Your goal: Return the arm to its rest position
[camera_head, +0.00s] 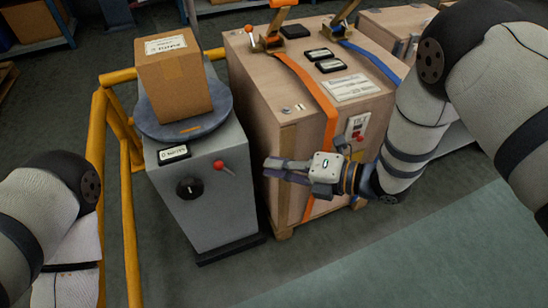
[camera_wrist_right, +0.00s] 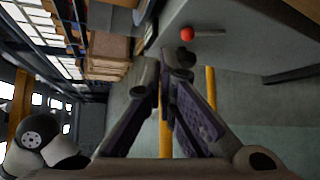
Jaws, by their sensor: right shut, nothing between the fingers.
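My right gripper (camera_head: 283,171) is shut and empty. In the head view it hangs in front of the large wooden crate, between the crate and the grey pedestal, pointing left. In the right wrist view its two fingers (camera_wrist_right: 168,75) meet at the tips with nothing between them. My right arm (camera_head: 410,130) comes in from the right. My left arm (camera_head: 45,205) shows at the lower left, but its gripper is out of view.
The grey pedestal (camera_head: 212,205) has a red-knobbed lever (camera_head: 222,167), a black knob and a round top with a cardboard box (camera_head: 174,77). The wooden crate (camera_head: 262,90) carries orange and blue straps. Yellow rails (camera_head: 128,210) stand left. Open floor (camera_head: 400,265) lies in front.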

